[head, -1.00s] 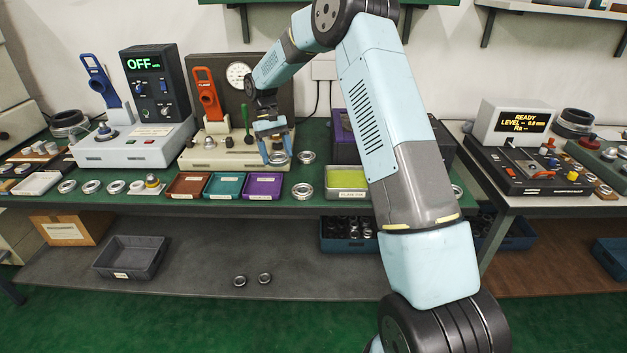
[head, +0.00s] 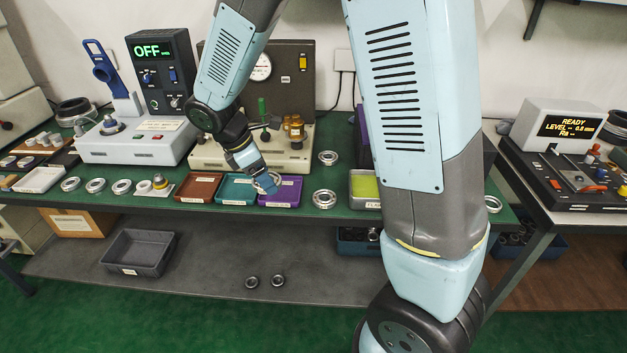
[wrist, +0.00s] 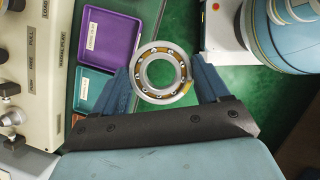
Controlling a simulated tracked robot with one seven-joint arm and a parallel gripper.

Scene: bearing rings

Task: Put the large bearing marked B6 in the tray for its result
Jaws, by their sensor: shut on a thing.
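My gripper (wrist: 162,88) is shut on a large bearing (wrist: 150,93), a steel ring with a brass-coloured cage and visible balls. One finger lies on each side of the ring. No B6 mark can be read on it. In the head view my gripper (head: 268,184) is over the trays, near the border of the teal tray (head: 236,190) and the purple tray (head: 284,192); the fingers mostly hide the bearing there. The brown-red tray (head: 199,187) is left of them. In the wrist view the purple tray (wrist: 108,30) and teal tray (wrist: 92,90) lie left of the bearing.
A beige gauge station (head: 290,155) stands behind the trays. Loose bearings lie to the right, one near the front edge (head: 324,199) and one farther back (head: 328,158). A yellow-green bottomed tray (head: 365,186) is partly behind my arm. Several rings lie at left.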

